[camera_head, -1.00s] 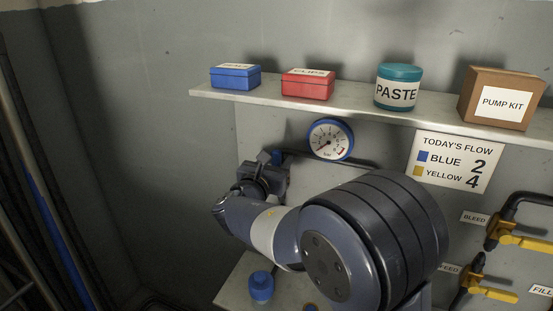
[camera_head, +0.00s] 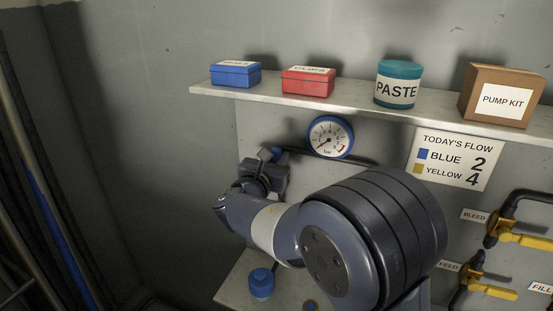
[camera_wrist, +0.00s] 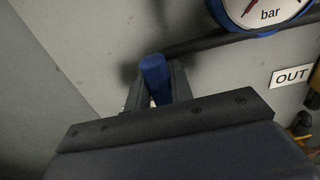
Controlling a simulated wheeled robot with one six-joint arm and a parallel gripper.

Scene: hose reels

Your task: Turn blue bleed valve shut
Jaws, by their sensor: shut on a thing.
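The blue bleed valve's handle (camera_wrist: 155,78) stands between my gripper's fingers (camera_wrist: 157,88) in the wrist view. My gripper is shut on it. In the head view a small blue part of the handle (camera_head: 276,154) shows beside my gripper (camera_head: 264,168), just left of the gauge. The valve body is hidden behind my gripper and wrist, so the handle's angle to the pipe is hard to tell.
A blue-rimmed pressure gauge (camera_head: 330,137) hangs close to the right, above a dark pipe. A shelf (camera_head: 350,103) with boxes and a jar runs above. A blue knob (camera_head: 261,285) sits below. Yellow valve handles (camera_head: 525,242) are at the right.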

